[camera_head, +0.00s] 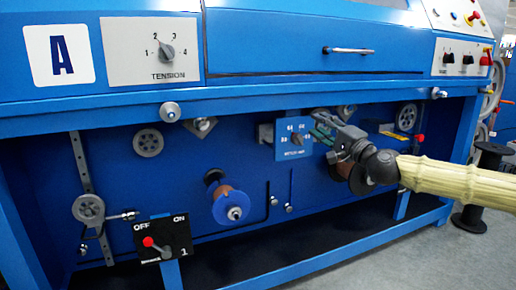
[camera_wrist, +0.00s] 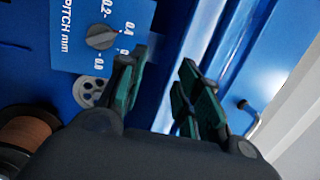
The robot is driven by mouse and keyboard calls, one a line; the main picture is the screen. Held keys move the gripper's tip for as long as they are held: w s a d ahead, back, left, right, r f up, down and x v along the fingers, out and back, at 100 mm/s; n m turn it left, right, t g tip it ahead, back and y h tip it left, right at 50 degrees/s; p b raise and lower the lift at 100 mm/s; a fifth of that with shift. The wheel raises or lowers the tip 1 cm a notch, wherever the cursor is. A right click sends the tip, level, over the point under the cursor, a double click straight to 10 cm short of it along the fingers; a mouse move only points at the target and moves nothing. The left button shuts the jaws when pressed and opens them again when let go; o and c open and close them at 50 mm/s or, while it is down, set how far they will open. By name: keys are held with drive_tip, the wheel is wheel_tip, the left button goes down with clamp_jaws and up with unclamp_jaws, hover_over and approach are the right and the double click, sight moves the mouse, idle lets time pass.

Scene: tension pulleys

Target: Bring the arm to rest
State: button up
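My gripper (camera_head: 322,128) reaches in from the right in the head view, with a pale sleeved arm behind it. It hangs in front of the blue machine (camera_head: 90,150), just right of a small blue panel (camera_head: 282,148) with a pitch dial (camera_head: 297,139). In the wrist view the two green-padded fingers (camera_wrist: 160,90) stand apart with nothing between them. The pitch dial also shows there (camera_wrist: 100,37), to the left of the fingers and clear of them. The arm covers part of a spool behind it.
A copper-wound spool (camera_head: 228,203) sticks out at lower middle. An OFF/ON switch box (camera_head: 163,240) with a red-tipped lever stands lower left. A tension dial (camera_head: 166,51) is on the upper front. A drawer handle (camera_head: 348,51) juts out above. Black reels (camera_head: 490,160) stand at right.

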drive_tip(key=s+a+f+n+g+p, duration=0.15)
drive_tip(key=s+a+f+g, duration=0.35)
drive_tip(key=f, duration=0.6)
drive_tip(key=s+a+f+n+p, duration=0.1)
drive_tip(key=s+a+f+p, duration=0.15)
drive_tip(key=a+f, duration=0.6)
drive_tip(key=s+a+f+n+g+p, duration=0.1)
drive_tip(key=s+a+f+g, duration=0.3)
drive_tip(key=f, duration=0.8)
drive_tip(key=s+d+f+n+g+h+p, duration=0.3)
drive_tip(key=s+f+n+g+h+p, duration=0.15)
drive_tip(key=s+f, duration=1.9)
drive_tip(key=s+d+n+g+h+p, duration=0.35)
drive_tip(key=s+d+h+p, duration=0.2)
drive_tip(key=s+d, duration=1.35)
wheel_tip(320, 180, up, 38)
drive_tip(key=a+p, duration=0.1)
drive_tip(key=p, duration=3.6)
drive_tip(key=shift+s+a+f+g, duration=0.15)
drive_tip(key=shift+s+f+g, duration=0.05)
drive_tip(key=shift+s+g, duration=0.1)
